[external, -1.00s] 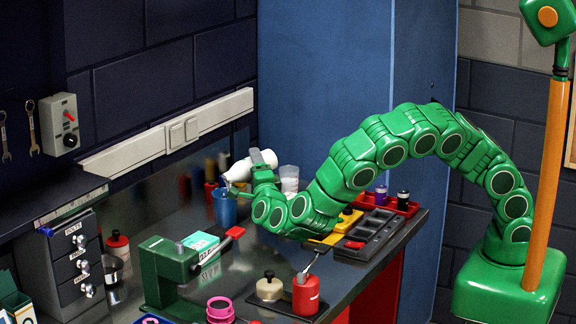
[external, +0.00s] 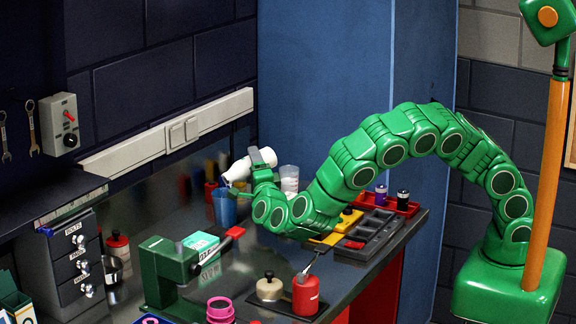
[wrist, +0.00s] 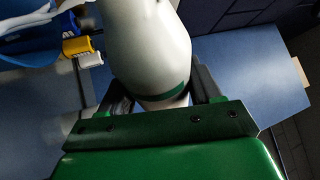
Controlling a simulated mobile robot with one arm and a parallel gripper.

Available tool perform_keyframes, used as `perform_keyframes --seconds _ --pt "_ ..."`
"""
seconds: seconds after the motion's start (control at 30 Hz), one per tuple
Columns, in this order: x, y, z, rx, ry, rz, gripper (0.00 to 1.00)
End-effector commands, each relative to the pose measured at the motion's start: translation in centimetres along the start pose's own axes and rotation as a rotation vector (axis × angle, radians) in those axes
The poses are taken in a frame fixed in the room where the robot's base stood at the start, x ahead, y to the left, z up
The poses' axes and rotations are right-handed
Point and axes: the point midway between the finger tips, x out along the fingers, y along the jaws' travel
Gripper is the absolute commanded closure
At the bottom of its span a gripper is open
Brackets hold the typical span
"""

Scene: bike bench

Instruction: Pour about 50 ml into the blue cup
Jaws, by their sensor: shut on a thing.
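My gripper (external: 262,160) is shut on a white bottle (external: 240,170). The bottle is tilted, its narrow end low on the left, above the blue cup (external: 225,206). The blue cup stands upright on the bench. In the wrist view the white bottle (wrist: 151,50) fills the space between the jaws of my gripper (wrist: 158,95) and has a green band. Part of the blue cup (wrist: 30,45) shows at the upper left of the wrist view. I cannot see the liquid level in the cup.
A clear measuring beaker (external: 289,178) stands just right of the bottle. A green vise (external: 166,270), a red can (external: 306,294) and a grey compartment tray (external: 372,236) stand on the bench (external: 255,262). A grey drawer unit (external: 75,262) is at the left.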

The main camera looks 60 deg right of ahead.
Motion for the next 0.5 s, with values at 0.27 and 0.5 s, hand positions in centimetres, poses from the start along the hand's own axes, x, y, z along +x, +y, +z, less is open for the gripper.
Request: perform_keyframes --seconds 0.27,0.5 --pt "0.02 -0.21 0.07 -0.018 -0.006 -0.008 0.73" --pt "0.06 -0.35 0.11 -0.031 -0.01 -0.014 0.73"
